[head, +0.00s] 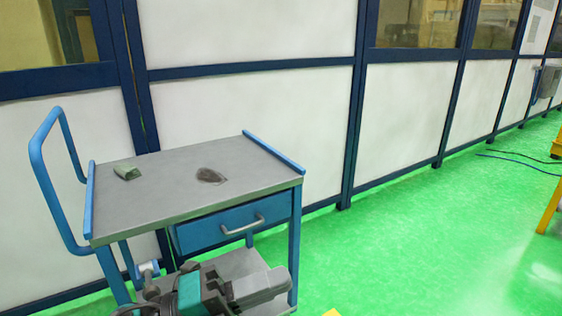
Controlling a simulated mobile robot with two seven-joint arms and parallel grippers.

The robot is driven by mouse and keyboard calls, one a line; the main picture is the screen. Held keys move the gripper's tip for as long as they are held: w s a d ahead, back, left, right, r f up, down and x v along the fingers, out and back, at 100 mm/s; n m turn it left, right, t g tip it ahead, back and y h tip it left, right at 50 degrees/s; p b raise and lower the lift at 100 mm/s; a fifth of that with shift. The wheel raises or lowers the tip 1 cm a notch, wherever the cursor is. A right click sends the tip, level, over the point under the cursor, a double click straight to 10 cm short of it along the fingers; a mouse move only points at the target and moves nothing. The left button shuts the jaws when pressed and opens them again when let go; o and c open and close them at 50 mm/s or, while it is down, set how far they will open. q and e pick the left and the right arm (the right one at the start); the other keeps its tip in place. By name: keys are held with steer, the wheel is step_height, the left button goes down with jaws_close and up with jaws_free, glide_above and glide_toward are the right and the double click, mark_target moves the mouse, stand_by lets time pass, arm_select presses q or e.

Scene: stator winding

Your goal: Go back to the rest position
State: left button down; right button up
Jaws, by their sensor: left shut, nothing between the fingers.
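My right gripper is not in view. A trolley (160,200) with a grey top and blue frame stands at the left. A small greenish piece (127,172) and a flat dark piece (210,175) lie apart on its top, and no gripper touches them.
A teal and grey machine (190,292) shows low at the trolley's lower shelf, cut off by the bottom edge. A blue-framed white wall (245,110) runs behind. A yellow post (549,207) stands far right near cables.

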arm_select(q)
steer(key=w+a+f+n+t+y+p, duration=0.1)
steer(key=a+f+n+t+y, duration=0.25)
steer(key=n, duration=0.35)
steer(key=w+a+f+n+t+y+p, duration=0.1)
steer(key=w+a+f+n+t+y, duration=0.2)
steer(key=n, duration=0.4)
steer(key=a+f+n+t+y, duration=0.1)
steer(key=a+n+t+y, duration=0.1)
steer(key=n+t+y, duration=0.3)
steer(key=s+a+f+n+g+y+p, duration=0.1)
steer(key=s+a+f+n+g+y, duration=0.2)
steer(key=f, duration=0.6)
steer(key=s+a+f+n+g+y+p, duration=0.1)
steer(key=s+a+f+n+g+y, duration=0.2)
steer(key=s+f+n, duration=0.5)
steer(key=shift+a+f+n, duration=0.45)
steer(key=shift+a+n, duration=0.15)
steer(key=shift+a, duration=0.2)
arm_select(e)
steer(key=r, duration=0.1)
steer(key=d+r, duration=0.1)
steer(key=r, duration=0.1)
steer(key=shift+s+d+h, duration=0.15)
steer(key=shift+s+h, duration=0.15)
arm_select(q)
steer(key=shift+w+y, duration=0.1)
steer(key=shift+y, duration=0.15)
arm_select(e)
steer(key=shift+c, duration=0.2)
